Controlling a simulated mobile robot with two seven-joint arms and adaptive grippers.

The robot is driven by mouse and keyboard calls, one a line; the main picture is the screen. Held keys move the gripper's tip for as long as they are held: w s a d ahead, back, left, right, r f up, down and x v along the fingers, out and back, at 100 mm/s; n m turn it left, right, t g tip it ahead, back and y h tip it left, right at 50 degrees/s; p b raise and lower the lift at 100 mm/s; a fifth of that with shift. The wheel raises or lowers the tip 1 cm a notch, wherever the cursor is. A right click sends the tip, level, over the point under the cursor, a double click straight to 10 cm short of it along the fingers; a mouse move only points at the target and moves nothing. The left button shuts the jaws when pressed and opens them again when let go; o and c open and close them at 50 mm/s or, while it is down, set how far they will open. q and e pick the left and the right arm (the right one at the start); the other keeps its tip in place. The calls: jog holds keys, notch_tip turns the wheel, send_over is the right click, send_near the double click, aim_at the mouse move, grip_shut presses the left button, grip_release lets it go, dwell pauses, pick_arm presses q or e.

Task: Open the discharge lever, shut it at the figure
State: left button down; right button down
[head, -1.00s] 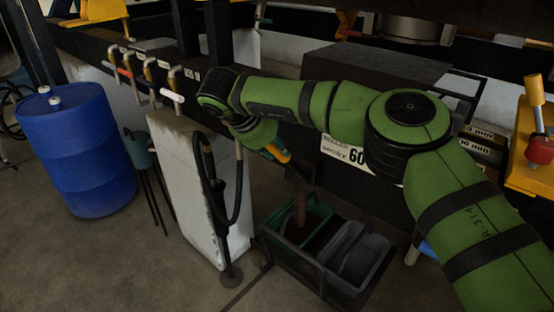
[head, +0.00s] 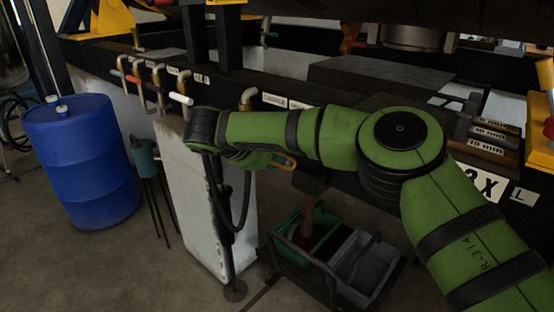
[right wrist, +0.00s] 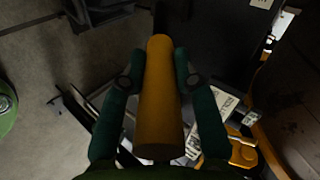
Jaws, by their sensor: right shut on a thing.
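The lever's orange handle (right wrist: 160,100) lies lengthwise between the two green fingers of my right gripper (right wrist: 157,70) in the right wrist view. The gripper is shut on it. In the head view the right gripper (head: 262,160) is partly hidden under my green forearm, and a short piece of the orange handle (head: 284,164) shows beside it. Below, a brown column (head: 308,215) reaches down to a green bin (head: 288,228); I cannot tell whether it is flowing material. My arm hides the lever's pivot. No readable figure shows in the bin. My left gripper is out of view.
A grey bin (head: 362,266) stands beside the green one. Several pipe handles line the dark beam (head: 215,88) behind. Floor is open at the lower left.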

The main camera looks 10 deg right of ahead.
jog(key=c, duration=0.9)
grip_release()
jog(key=shift+w+d, duration=0.1)
jog(key=shift+d, duration=0.05)
jog(key=shift+c, duration=0.2)
jog(key=v, duration=1.2)
